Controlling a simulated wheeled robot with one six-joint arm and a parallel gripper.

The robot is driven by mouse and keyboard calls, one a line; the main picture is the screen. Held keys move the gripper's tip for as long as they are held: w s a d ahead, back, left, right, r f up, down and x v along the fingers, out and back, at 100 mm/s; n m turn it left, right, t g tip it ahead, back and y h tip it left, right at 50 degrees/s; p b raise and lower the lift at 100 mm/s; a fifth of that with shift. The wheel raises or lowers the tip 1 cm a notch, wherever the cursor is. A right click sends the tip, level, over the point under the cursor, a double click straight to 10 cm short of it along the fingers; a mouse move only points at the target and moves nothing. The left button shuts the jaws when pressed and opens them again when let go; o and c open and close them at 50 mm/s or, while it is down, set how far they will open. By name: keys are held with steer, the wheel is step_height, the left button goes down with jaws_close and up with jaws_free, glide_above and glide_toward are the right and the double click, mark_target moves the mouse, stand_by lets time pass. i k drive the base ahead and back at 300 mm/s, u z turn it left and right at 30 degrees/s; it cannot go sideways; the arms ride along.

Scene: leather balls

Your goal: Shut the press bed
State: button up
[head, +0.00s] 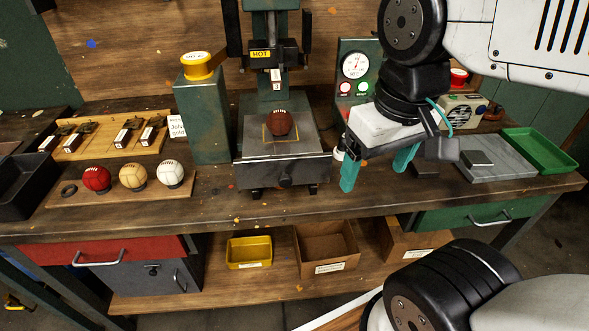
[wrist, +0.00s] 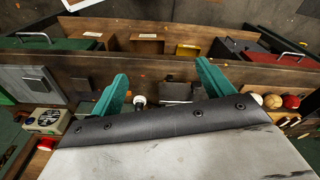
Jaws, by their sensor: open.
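The press bed (head: 300,148) is a grey plate on the press in the middle of the bench. It sticks out toward the front edge, clear of the press head (head: 277,54) marked HOT. A brown ball (head: 282,123) sits on it inside a yellow square outline.
A gauge panel (head: 354,67) stands right of the press and a green post with a yellow button (head: 199,65) left of it. Red, tan and white balls (head: 133,177) rest on a board at left. A grey slab (head: 495,160) and green tray (head: 541,148) lie at right.

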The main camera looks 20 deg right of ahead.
mark_target(297, 157)
steer(key=u, duration=1.55)
steer(key=k, duration=0.9)
steer(key=z, duration=1.45)
steer(key=i, duration=0.5)
steer(key=z, duration=0.05)
